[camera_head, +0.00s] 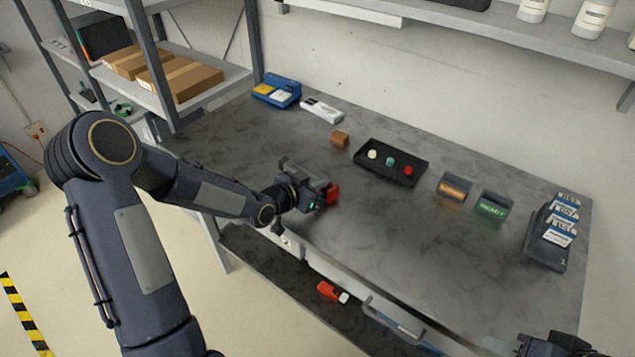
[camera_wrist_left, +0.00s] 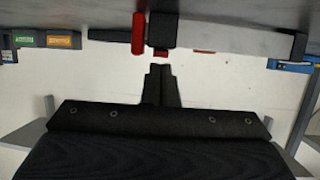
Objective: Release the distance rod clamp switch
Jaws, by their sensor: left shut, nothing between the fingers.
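A red part (camera_head: 332,193), seemingly the clamp's switch, is on the table near its front edge. In the left wrist view the red part (camera_wrist_left: 138,33) stands beside a dark block (camera_wrist_left: 162,30) on a grey bar-like shape (camera_wrist_left: 230,43). I cannot tell whether that bar is the rod. My left gripper (camera_head: 316,198) is at the red part, partly covering the clamp. In the left wrist view its fingers (camera_wrist_left: 160,84) are together and empty, with a small visible gap to the dark block. My right gripper (camera_head: 553,346) is only partly seen at the bottom right edge.
The table middle is clear. A red item (camera_head: 331,291) lies on the lower shelf.

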